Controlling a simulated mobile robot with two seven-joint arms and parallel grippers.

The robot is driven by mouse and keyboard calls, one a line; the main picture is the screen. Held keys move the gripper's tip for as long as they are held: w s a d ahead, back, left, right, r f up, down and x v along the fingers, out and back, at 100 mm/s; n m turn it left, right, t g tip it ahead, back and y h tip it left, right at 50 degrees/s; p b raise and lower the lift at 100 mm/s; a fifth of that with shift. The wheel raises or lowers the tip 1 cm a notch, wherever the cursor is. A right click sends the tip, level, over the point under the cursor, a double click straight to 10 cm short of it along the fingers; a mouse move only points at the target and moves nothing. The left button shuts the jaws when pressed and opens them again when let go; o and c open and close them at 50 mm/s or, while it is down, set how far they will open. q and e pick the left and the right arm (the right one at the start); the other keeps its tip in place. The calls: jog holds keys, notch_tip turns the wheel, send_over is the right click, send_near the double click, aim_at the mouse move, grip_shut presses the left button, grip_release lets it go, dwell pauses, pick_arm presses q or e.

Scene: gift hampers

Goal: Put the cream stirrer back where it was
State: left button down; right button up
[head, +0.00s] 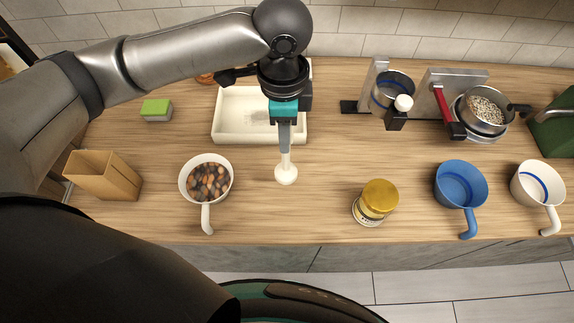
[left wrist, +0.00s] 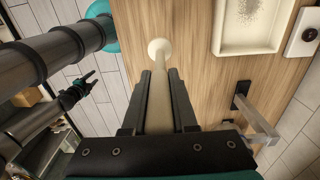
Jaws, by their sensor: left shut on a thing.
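My left gripper (head: 285,130) is shut on the cream stirrer (head: 286,174), which hangs upright with its rounded end down, in front of the white tray (head: 218,125). In the left wrist view the cream stirrer (left wrist: 159,50) runs out between the two dark fingers (left wrist: 160,100), its round end over bare wood. I cannot tell whether that end touches the counter. A dark gripper, seemingly my right one (left wrist: 84,88), shows small at the left of the left wrist view, with its fingers apart and empty.
A white pan of brown and dark pieces (head: 207,181) stands left of the stirrer, a gold-lidded jar (head: 377,202) right. A blue pan (head: 461,184), a white pan (head: 538,186) and metal stands with pots (head: 482,112) are further right. A tan box (head: 104,175) stands left.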

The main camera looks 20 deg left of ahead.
aim_at(285, 165)
pick_arm(q)
notch_tip(285, 165, down, 11)
jog(key=shift+f, duration=0.25)
dwell(0.3)
jog(key=c, duration=0.7)
grip_release()
notch_tip(285, 165, up, 12)
jog(key=shift+r, duration=0.15)
